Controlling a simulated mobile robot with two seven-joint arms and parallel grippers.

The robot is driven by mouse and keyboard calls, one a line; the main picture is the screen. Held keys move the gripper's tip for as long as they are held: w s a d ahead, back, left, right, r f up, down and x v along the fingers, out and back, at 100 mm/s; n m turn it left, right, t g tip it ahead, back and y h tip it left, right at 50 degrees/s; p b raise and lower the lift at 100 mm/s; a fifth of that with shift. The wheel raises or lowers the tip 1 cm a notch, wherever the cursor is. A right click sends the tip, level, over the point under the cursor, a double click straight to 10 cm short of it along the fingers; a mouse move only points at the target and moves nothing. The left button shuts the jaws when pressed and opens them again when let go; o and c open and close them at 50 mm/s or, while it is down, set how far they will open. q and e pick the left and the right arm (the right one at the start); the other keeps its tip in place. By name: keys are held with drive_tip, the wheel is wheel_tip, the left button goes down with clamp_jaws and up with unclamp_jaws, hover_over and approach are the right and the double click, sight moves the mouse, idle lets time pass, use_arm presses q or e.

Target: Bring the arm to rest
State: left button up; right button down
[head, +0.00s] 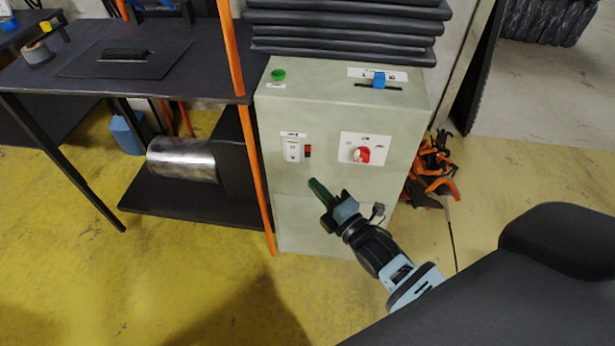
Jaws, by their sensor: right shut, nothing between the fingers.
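My right arm reaches in from the lower right. My right gripper (318,190) is shut and empty, with its green fingertips in front of the lower front face of a pale green control box (310,225). I cannot tell whether the tips touch the box. The box has a red and white rotary knob (361,155) and a white switch plate with a small red part (296,150) on its front. A green button (278,75) and a blue slider (379,80) are on its top. My left gripper is not in view.
A dark workbench (180,75) with a lower shelf (185,205) and an orange post (257,180) stands left of the box. A metal cylinder (182,160) lies on the shelf. Orange tools (432,172) are right of the box. The yellow floor in front is clear.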

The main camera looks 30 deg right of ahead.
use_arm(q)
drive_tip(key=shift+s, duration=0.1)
use_arm(e)
drive_tip(key=shift+s+d, duration=0.15)
drive_tip(key=shift+s, duration=0.45)
